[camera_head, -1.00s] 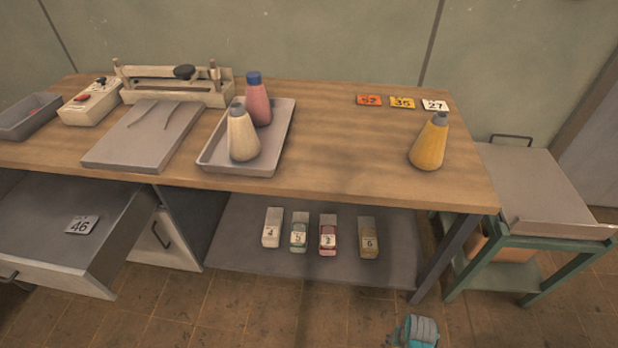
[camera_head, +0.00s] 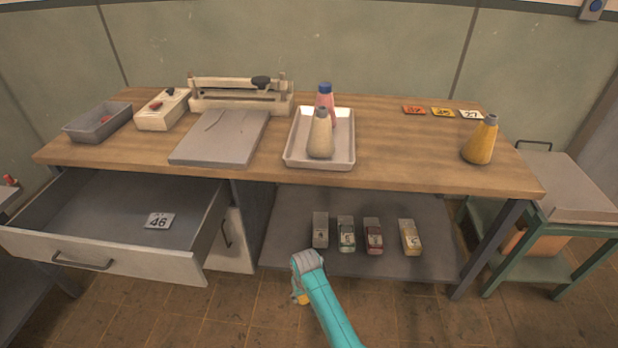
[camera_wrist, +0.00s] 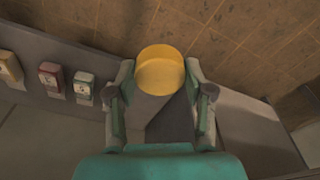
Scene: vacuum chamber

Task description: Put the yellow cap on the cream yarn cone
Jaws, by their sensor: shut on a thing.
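The cream yarn cone (camera_head: 320,136) stands upright in a pale tray (camera_head: 292,160) on the workbench, with a grey tip and no cap on it. The yellow cap (camera_wrist: 161,70) is between the fingers of my gripper (camera_wrist: 161,88) in the wrist view. My gripper is shut on it. In the head view my gripper (camera_head: 301,292) is low in front of the bench, and only a bit of yellow shows beneath it. The gripper is well below and apart from the cone.
A pink cone (camera_head: 326,98) with a blue cap stands just behind the cream one. A yellow cone (camera_head: 480,142) stands at the bench's right end. An open drawer (camera_head: 110,262) juts out at left. Several small labelled items sit on the lower shelf (camera_head: 290,235). The bench's middle right is clear.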

